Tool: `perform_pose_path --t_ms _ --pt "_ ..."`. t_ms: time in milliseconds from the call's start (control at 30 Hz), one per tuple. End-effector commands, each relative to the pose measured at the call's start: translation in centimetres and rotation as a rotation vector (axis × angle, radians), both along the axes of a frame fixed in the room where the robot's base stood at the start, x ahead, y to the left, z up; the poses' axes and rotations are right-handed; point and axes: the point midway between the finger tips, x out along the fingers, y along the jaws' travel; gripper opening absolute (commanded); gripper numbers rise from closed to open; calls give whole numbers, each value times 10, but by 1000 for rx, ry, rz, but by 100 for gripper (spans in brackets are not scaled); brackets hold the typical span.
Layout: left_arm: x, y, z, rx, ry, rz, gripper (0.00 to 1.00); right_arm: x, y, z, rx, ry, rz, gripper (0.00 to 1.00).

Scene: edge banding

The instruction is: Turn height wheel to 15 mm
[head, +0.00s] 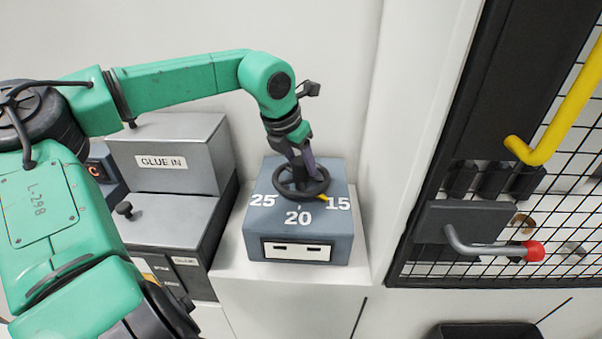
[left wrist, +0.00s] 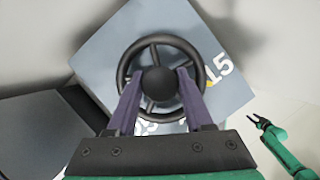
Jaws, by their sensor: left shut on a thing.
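The height wheel (head: 284,190) is a dark spoked wheel on top of a blue-grey box (head: 262,227) marked 25, 20 and 15. Its yellow pointer (head: 323,198) lies between 20 and 15, close beside the 15. My left gripper (head: 300,165) comes down from above with its fingers at the wheel's middle. In the left wrist view the two purple fingers sit on either side of the round hub knob (left wrist: 159,84), shut on it. The pointer (left wrist: 208,83) partly covers the 15 there. My right gripper (left wrist: 260,121) shows small at the right of that view, away from the box.
A grey glue unit (head: 165,150) labelled GLUE IN stands left of the box. At the right are a mesh guard with a yellow handle (head: 565,110) and a lever with a red knob (head: 534,251). A white wall is close behind.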

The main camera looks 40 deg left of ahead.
Motion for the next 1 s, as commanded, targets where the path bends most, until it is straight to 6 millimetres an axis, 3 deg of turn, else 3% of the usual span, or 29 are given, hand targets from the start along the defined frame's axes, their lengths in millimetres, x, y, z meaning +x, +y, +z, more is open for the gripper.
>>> perform_pose_path --t_ms 33,300,967,1000 --pt "1 0 -4 4 -3 35 0 0 0 -10 0 0 0 50" --pt "1 0 -2 0 -4 188 0 0 -1 -25 -1 0 0 50" --pt "0 0 1 -3 -2 256 0 0 -1 -30 -1 1 0 50" --pt "0 0 1 -3 -2 255 63 0 -1 -30 -1 1 0 50"
